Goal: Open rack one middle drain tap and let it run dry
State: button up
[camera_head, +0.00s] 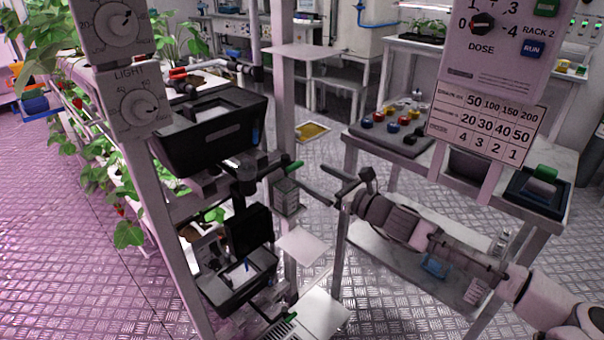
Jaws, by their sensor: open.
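A rack (188,270) with stacked tiers stands left of centre. A green-handled tap (292,167) sits on dark pipework below the upper black tank (225,137), at mid height. A second green handle (281,311) shows lower, below the lower black tank (228,298). No label shows which tap is the middle one. My gripper (322,183) is open and empty, its dark fingers pointing left, to the right of the mid-height green handle and apparently apart from it. No running water can be made out.
Dial boxes (138,102) hang on the rack's front post. A bench (352,140) with a coloured-knob pad (392,132) stands right, behind my arm. A Rack 2 dose panel (497,60) hangs at upper right. A pale shelf plate (303,245) juts out below my gripper.

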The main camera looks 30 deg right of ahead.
aim_at(297, 167)
jog(key=shift+b+x, duration=0.55)
jog(key=shift+x, duration=2.2)
jog(key=c, duration=1.4)
